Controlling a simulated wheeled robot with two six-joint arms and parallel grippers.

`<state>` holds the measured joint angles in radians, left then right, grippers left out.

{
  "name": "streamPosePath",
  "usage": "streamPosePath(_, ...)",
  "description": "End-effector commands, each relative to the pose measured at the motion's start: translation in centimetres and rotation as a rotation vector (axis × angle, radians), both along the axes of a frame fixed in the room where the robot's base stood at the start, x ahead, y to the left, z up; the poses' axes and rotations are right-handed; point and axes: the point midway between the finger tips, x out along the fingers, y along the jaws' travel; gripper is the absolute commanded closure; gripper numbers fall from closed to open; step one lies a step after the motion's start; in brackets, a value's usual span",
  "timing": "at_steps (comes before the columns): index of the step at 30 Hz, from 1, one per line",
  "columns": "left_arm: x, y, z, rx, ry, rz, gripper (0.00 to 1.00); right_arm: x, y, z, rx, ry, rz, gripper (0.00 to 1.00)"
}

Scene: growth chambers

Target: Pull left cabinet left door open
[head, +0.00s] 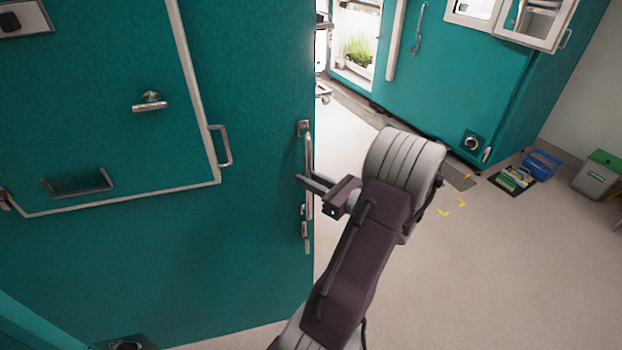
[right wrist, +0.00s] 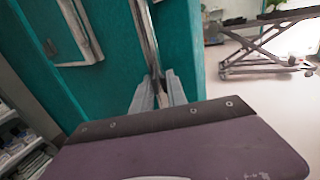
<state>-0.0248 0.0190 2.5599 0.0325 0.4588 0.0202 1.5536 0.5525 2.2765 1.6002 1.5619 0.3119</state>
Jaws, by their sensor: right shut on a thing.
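The teal cabinet door (head: 260,240) fills the left half of the head view and shows at the left in the right wrist view (right wrist: 115,60). A vertical metal bar handle (head: 309,150) is mounted near its right edge. My right gripper (head: 308,185) reaches in from the right and is shut on this handle, around its lower half. In the right wrist view the handle (right wrist: 145,40) runs down between the two grey fingers (right wrist: 157,92). My left gripper is out of view.
A second, smaller handle (head: 225,146) sits on a framed panel of the door. Another teal cabinet (head: 450,80) with plants stands behind. A blue bin (head: 541,163) and a grey bin with a green lid (head: 598,174) stand at right.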

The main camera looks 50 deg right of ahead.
Motion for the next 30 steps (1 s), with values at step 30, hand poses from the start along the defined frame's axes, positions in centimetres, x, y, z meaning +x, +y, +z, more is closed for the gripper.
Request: streamPosePath(30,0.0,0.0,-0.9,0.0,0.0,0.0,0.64,-5.4,0.0,-0.1,-0.002,-0.001,-0.005,0.6)
